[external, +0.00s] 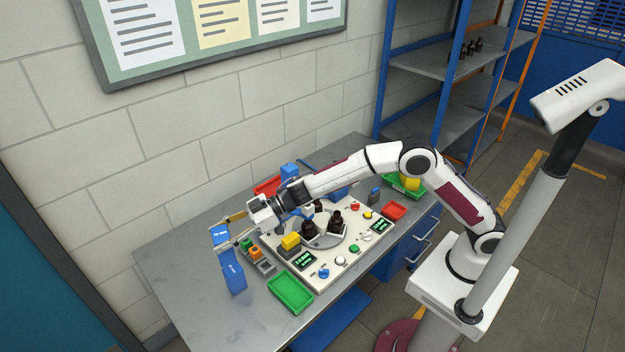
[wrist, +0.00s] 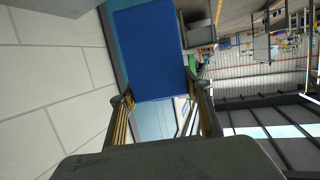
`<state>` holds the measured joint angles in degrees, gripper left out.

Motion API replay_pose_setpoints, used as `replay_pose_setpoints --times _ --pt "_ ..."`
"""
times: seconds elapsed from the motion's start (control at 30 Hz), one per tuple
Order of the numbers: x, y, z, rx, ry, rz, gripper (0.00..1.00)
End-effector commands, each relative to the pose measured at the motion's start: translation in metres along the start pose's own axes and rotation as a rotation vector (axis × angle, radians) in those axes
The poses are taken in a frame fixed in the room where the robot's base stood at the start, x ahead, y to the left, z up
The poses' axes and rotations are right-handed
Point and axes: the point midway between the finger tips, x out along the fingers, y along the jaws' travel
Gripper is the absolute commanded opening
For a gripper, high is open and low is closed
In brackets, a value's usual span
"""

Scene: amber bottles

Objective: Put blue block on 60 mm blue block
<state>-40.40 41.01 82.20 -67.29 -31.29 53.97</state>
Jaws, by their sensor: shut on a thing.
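My gripper (external: 221,237) reaches out sideways at the left end of the bench, shut on a blue block (external: 220,234). In the wrist view the blue block (wrist: 150,50) fills the space between the fingers (wrist: 162,100). A taller blue block (external: 233,277) stands upright on the bench just below the held block in the external view. Whether the two touch is hard to tell from this angle. Another blue block (external: 289,170) shows at the back, partly behind my arm. No block size can be read.
A green tray (external: 291,293) lies right of the tall block. A white panel (external: 350,254) with buttons, displays and dark bottles (external: 336,219) fills the bench middle. Small orange and green blocks (external: 255,252) sit near the gripper. The bench's (external: 180,262) left end is clear.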

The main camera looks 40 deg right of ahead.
Motion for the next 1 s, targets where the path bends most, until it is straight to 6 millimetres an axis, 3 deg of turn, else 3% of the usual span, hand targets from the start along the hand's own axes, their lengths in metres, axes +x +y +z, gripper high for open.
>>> replay_pose_setpoints --times 0.2,0.6,0.77,1.0 --pt "-0.009 0.019 -0.013 0.013 0.006 0.041 0.18" --pt "-0.009 0.019 -0.012 0.014 0.006 0.042 0.18" --pt "-0.006 0.019 -0.001 0.016 0.004 0.041 0.18" --pt "0.004 0.019 0.029 0.018 0.003 0.041 0.18"
